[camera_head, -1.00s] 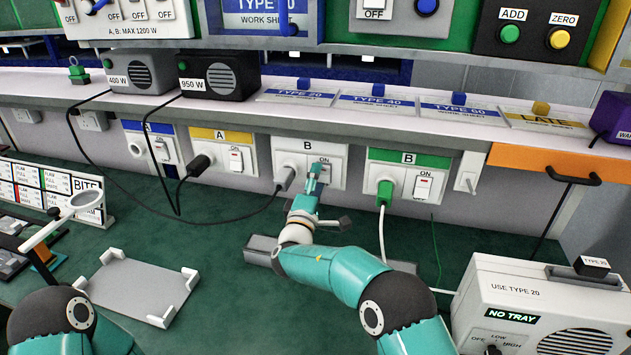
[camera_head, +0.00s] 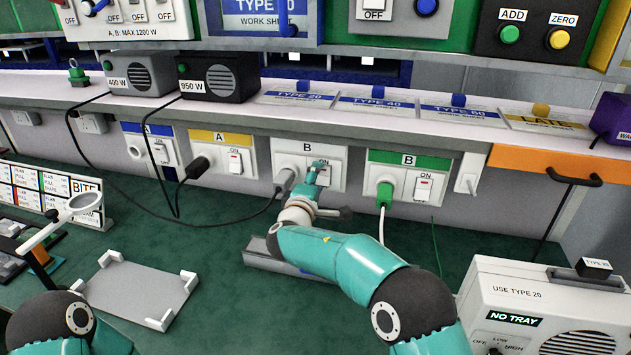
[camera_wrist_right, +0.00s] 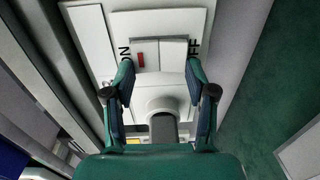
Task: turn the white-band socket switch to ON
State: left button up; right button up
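The white-band socket (camera_head: 283,160) is a white wall panel marked B, between a yellow-band and a green-band socket. A grey plug (camera_head: 286,179) with a dark cord sits in its left half. Its rocker switch (camera_head: 325,178) is partly hidden by my right gripper (camera_head: 317,166). In the right wrist view the white rocker (camera_wrist_right: 172,54) has a red mark near the ON lettering; OFF is at the other end. The right gripper (camera_wrist_right: 160,70) is open there, fingers apart near both ends of the rocker. Contact cannot be told. My left gripper is out of view.
The green-band socket (camera_head: 376,170) holds a green plug (camera_head: 384,194) just right. The yellow-band socket (camera_head: 213,155) stands left. A dark cord (camera_head: 240,221) hangs below. A grey tray (camera_head: 140,285) lies on the green bench; a NO TRAY machine (camera_head: 550,290) stands right.

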jog(key=o, duration=0.4)
jog(key=shift+f, duration=0.2)
jog(key=shift+o, duration=0.2)
jog(key=shift+r, duration=0.1)
jog(key=v, duration=1.2)
